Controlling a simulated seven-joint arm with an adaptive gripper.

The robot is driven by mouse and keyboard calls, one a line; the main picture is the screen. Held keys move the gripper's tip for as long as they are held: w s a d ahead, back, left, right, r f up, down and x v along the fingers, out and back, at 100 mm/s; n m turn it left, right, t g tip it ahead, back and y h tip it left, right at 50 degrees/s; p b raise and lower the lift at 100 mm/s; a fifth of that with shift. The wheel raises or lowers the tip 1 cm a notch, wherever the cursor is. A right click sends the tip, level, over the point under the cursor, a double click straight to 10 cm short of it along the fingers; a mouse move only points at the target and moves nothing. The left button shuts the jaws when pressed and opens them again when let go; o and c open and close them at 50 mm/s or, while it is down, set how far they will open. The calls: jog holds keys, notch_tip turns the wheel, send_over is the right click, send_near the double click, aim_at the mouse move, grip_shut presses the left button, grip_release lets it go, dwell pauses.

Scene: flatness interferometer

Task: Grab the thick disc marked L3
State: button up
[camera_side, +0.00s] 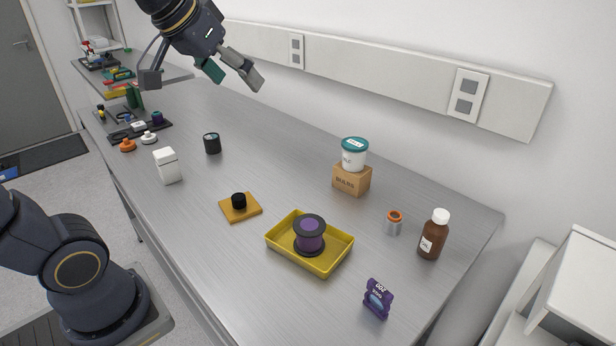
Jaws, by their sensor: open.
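My gripper (232,76) is open and empty, high above the far part of the bench at the upper left. No L3 mark is readable at this size, so I cannot tell which thing is the disc. A small black round piece (239,200) sits on a flat orange-brown board (254,213) near the middle of the bench. A dark cylinder with a paler top (212,144) stands farther back. A purple spool with dark flanges (310,233) stands in a yellow tray (275,246). My gripper touches none of these.
A white box (168,166), a teal-lidded tub (354,155) on a cardboard box (352,181), an orange-topped jar (394,222), a brown bottle (432,238) and a purple tag-like piece (377,298) stand around. The bench centre is mostly clear. A socket rail (380,75) runs behind.

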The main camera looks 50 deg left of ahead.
jog(key=w+a+r+n+y, duration=0.1)
jog(key=w+a+n, duration=0.1)
jog(key=w+a, duration=0.75)
jog(key=n+g+y, duration=0.2)
jog(key=n+g, duration=0.3)
jog(key=n, duration=0.1)
send_over(210, 137)
jog(key=d, duration=0.1)
jog(key=f, duration=1.8)
jog(key=s+f, duration=0.1)
jog(key=f, duration=0.9)
jog(key=shift+d+f, duration=0.1)
jog(key=shift+d, duration=0.05)
jog(key=x, duration=0.6)
jog(key=shift+w+d, duration=0.1)
jog(key=shift+d, duration=0.05)
jog(key=c, duration=1.5)
